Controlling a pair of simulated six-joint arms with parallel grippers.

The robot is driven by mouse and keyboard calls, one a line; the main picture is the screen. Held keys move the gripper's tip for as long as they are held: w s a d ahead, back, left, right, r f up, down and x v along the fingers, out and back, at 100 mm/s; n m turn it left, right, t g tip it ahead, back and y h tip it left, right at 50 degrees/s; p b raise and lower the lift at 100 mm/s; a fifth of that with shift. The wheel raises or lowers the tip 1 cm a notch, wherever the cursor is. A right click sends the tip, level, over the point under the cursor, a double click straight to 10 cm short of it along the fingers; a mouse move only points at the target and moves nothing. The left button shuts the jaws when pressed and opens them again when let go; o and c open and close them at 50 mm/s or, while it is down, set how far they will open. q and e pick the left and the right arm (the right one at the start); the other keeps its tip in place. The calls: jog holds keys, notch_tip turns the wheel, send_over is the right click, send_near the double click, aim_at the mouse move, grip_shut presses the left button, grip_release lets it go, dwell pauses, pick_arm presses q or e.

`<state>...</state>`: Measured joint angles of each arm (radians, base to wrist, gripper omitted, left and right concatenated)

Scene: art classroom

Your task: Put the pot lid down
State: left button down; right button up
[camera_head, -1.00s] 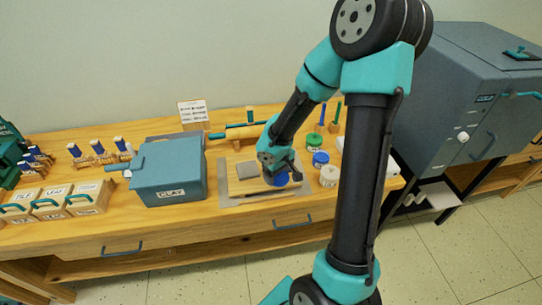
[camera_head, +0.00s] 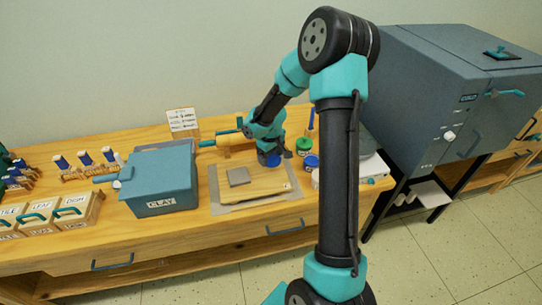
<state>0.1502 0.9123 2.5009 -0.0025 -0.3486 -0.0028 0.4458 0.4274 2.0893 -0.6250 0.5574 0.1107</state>
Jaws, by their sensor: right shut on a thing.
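My right gripper (camera_head: 272,151) is shut on a blue, round pot lid (camera_head: 267,161). The gripper partly covers the lid. The lid is at the back right edge of the work board (camera_head: 262,187); I cannot tell whether it touches the surface. A green-topped pot (camera_head: 304,145) and a blue-topped pot (camera_head: 311,162) stand just right of the gripper. My left gripper is not in view.
A grey-blue clay box (camera_head: 165,185) stands left of the board. A grey slab (camera_head: 239,177) lies on the board. A rolling pin (camera_head: 221,139) and a sign (camera_head: 182,121) are behind. A large kiln (camera_head: 450,85) stands at the right.

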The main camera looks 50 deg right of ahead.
aim_at(271, 156)
jog(key=w+d, duration=0.2)
jog(key=d, duration=0.1)
jog(key=shift+w+f, duration=0.2)
jog(key=shift+w, duration=0.15)
jog(key=shift+f, duration=1.75)
jog(key=shift+f, duration=0.15)
jog(key=o, duration=0.9)
jog(key=shift+c, duration=0.2)
notch_tip(271, 156, up, 12)
